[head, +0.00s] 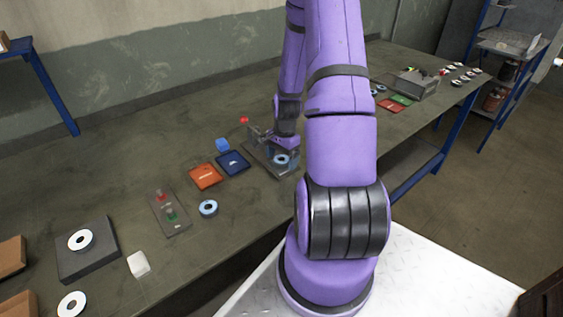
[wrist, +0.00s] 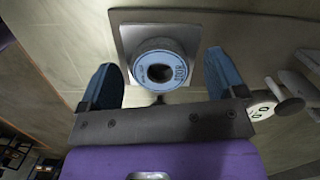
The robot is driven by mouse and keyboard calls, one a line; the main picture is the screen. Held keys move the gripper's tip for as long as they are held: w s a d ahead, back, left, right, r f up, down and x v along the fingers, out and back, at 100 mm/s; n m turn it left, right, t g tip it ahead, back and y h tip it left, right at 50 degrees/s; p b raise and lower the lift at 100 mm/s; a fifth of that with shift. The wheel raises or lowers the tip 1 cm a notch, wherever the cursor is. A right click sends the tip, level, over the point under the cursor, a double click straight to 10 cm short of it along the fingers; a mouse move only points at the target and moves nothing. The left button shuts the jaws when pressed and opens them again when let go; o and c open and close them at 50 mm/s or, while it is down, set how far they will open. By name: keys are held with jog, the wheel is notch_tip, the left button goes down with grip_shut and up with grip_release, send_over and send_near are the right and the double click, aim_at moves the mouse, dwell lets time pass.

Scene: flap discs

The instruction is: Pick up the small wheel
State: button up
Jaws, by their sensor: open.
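A small wheel (wrist: 160,68) with a pale blue face, printed label and dark centre hole shows in the wrist view on a square grey plate (wrist: 126,35). My gripper (wrist: 162,62) is open, with one blue finger to each side of the wheel and visible gaps between. Nothing is held. In the head view my gripper (head: 284,143) is over a grey fixture (head: 262,163), where a blue-rimmed wheel (head: 281,160) shows below it. My wrist partly hides the fixture. The fingers are too small to make out there.
Further left, another wheel (head: 80,240) sits on a dark block (head: 88,263).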

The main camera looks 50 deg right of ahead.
jog(key=shift+c, duration=0.5)
jog(key=c, duration=0.9)
jog(key=shift+c, duration=0.3)
